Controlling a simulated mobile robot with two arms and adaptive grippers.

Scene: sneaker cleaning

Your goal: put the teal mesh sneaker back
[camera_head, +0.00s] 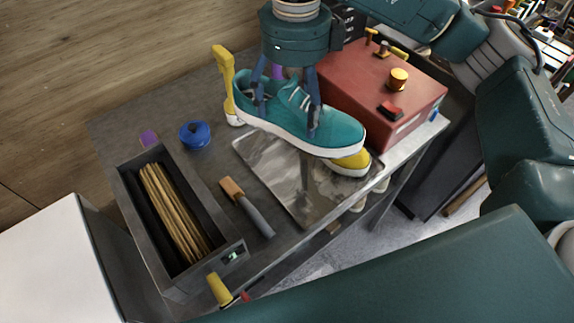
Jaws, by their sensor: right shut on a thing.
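The teal mesh sneaker (334,131) with a white sole shows at the upper middle of the head view. My right gripper (288,112) comes down from above and is shut on the sneaker, its fingers on both sides of the shoe's upper. The sneaker appears held above a grey metal tray (262,161) on the table, its toe pointing right. Part of a yellow shoe-like thing (352,160) shows beneath the toe, mostly hidden by the sneaker. My left gripper is not in view.
A red box (365,85) with yellow fittings stands behind the sneaker. A yellow upright thing (225,75) stands at its heel. A dark bin (128,180) with several wooden strips, a blue round container (194,134) and a wooden-handled tool (247,207) occupy the left of the table (120,123).

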